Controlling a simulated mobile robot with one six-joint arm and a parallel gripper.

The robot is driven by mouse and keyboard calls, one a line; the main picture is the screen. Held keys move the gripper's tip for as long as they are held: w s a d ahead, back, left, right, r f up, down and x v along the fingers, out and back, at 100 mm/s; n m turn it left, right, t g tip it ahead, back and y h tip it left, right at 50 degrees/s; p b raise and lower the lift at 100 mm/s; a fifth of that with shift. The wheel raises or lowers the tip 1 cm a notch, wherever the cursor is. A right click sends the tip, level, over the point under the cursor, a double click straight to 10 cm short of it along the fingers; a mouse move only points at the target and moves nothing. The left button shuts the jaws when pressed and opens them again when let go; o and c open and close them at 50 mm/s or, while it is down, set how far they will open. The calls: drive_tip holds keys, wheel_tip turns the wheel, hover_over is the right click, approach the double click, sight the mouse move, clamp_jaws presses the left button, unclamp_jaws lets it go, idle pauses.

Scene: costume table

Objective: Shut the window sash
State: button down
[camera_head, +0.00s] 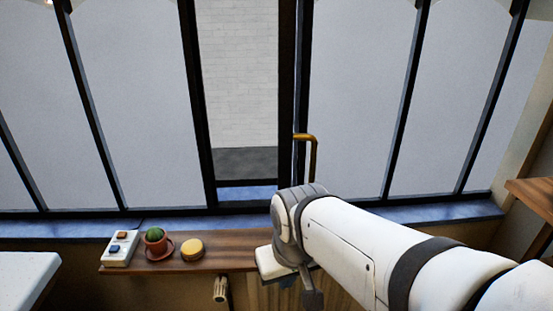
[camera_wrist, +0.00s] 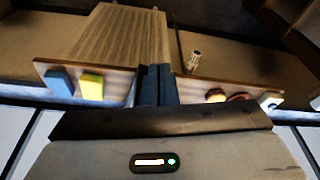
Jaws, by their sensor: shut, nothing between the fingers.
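The window sash (camera_head: 287,90) has a dark upright frame and stands to the right of an open gap. Through the gap (camera_head: 240,75) a pale brick wall shows. A brass handle (camera_head: 313,155) is on the sash side of the gap, just above my wrist in the head view; its lower end is close to or behind my arm. My gripper (camera_wrist: 156,75) shows in the wrist view as two dark fingers shut together with nothing between them, pointing over the wooden shelf. In the head view my wrist hides the fingers, so their distance from the handle cannot be told.
The wooden shelf (camera_head: 220,250) below the window carries a white switch box (camera_head: 120,248), a potted cactus (camera_head: 155,240) and a yellow round thing (camera_head: 192,249). A blue block (camera_wrist: 59,82) and a yellow block (camera_wrist: 92,87) show in the wrist view. A ribbed radiator (camera_wrist: 120,35) is below.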

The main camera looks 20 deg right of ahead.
drive_tip(key=w+d+r+m+t+y+p, duration=0.1)
drive_tip(key=w+d+r+m+y+p, duration=0.2)
drive_tip(key=d+r+m, duration=0.75)
drive_tip(key=w+d+r+m+t+y, duration=0.15)
drive_tip(key=d+r+m+y, duration=0.25)
drive_tip(key=d+r+m, duration=0.7)
drive_tip(key=w+a+f+m+p, duration=0.1)
drive_tip(key=w+a+f+m, duration=0.3)
drive_tip(key=w+a+f, duration=0.3)
wheel_tip(320, 180, down, 3)
drive_tip(key=shift+w+a+f, duration=0.15)
drive_tip(key=shift+w+a, duration=0.1)
drive_tip(key=shift+a, duration=0.05)
drive_tip(key=shift+a, duration=0.1)
